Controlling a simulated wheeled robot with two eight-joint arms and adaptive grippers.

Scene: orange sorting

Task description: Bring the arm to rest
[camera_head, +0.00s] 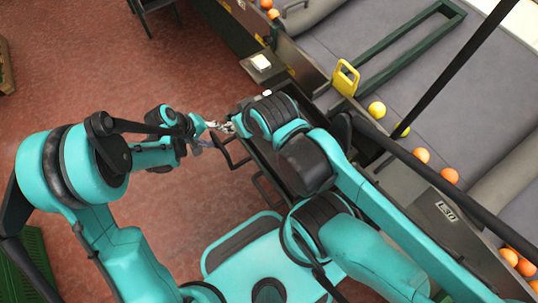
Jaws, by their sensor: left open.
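My left arm comes in from the left and reaches over the red floor. Its gripper (219,127) is open at the centre of the view, with nothing seen between its fingers. It is close beside the teal and black end of my right arm; I cannot tell whether they touch. My right arm runs from the lower right up to the centre. Its gripper cannot be made out.
A grey conveyor (385,28) with several oranges (449,175) and yellow fruits (376,109) fills the right. A yellow bracket (345,78) stands on its edge. A green crate (30,262) stands at lower left. Red floor (70,75) is clear at upper left.

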